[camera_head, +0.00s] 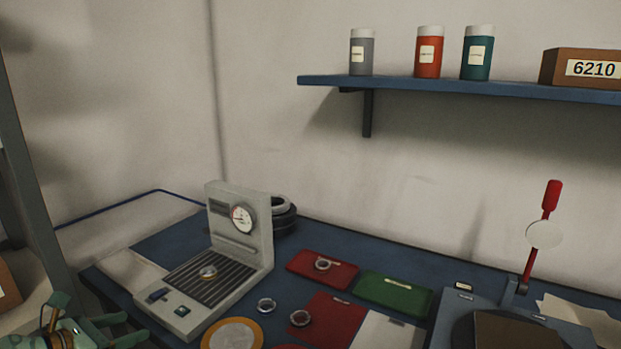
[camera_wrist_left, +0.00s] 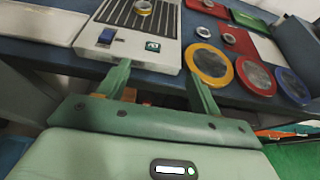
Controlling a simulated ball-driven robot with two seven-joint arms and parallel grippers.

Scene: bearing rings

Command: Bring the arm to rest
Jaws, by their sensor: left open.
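My left gripper (camera_head: 128,329) is at the bottom left of the head view, open and empty, in front of the table's near edge. In the left wrist view its two green fingers (camera_wrist_left: 158,62) stand apart before the front of a grey gauge device (camera_wrist_left: 170,48), with nothing between them. The device (camera_head: 255,245) has a dial and a ribbed plate. A bearing ring (camera_head: 208,272) lies on that plate, and it also shows in the left wrist view (camera_wrist_left: 144,8). My right gripper is in neither view.
More rings lie right of the device: one on the table (camera_head: 267,305), one on the lower red mat (camera_head: 300,318), one on the upper red mat (camera_head: 323,264). A green mat (camera_head: 393,293) and a red-handled lever press (camera_head: 545,215) are farther right. A shelf (camera_head: 450,88) hangs above.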

